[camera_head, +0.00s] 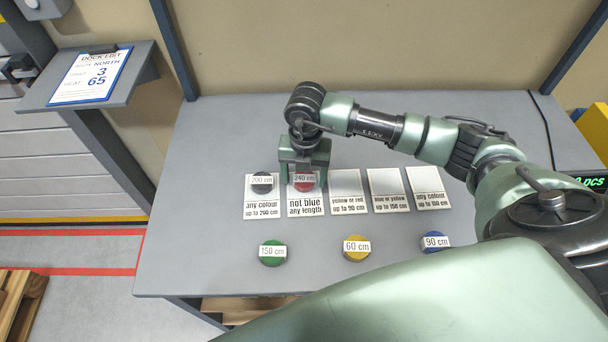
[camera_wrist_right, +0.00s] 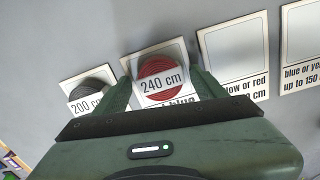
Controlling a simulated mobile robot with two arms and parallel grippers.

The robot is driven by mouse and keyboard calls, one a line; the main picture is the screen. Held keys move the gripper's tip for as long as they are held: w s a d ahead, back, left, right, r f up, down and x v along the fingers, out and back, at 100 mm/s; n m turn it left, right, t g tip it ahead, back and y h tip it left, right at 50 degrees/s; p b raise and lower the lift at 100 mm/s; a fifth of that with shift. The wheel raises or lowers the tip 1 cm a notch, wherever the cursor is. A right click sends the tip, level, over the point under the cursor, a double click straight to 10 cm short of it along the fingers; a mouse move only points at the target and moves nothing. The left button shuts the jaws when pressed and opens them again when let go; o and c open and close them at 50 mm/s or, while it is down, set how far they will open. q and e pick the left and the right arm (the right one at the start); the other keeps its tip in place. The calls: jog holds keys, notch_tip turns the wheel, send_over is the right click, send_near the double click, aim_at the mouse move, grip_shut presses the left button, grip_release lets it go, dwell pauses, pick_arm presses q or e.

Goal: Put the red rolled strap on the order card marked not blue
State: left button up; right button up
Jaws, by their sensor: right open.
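The red rolled strap (camera_head: 304,187), labelled 240 cm, lies on the order card marked "not blue, any length" (camera_head: 306,211). My right gripper (camera_head: 304,181) is above it with its fingers at either side of the strap. In the right wrist view the red strap (camera_wrist_right: 162,72) lies on its card between the two open fingers (camera_wrist_right: 160,95). I cannot tell whether the fingers touch it. My left gripper is not in view.
A dark strap (camera_head: 262,182) lies on the leftmost card (camera_head: 262,211). Three cards to the right are empty. Green (camera_head: 272,255), yellow (camera_head: 356,250) and blue (camera_head: 434,240) straps lie in front on the grey table (camera_head: 200,240). My right arm spans the table's right side.

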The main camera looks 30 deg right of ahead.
aim_at(305, 178)
jog(key=shift+r, duration=0.55)
notch_tip(305, 178, up, 11)
jog(key=b, duration=0.2)
jog(key=shift+r, duration=0.15)
jog(key=shift+d, duration=0.1)
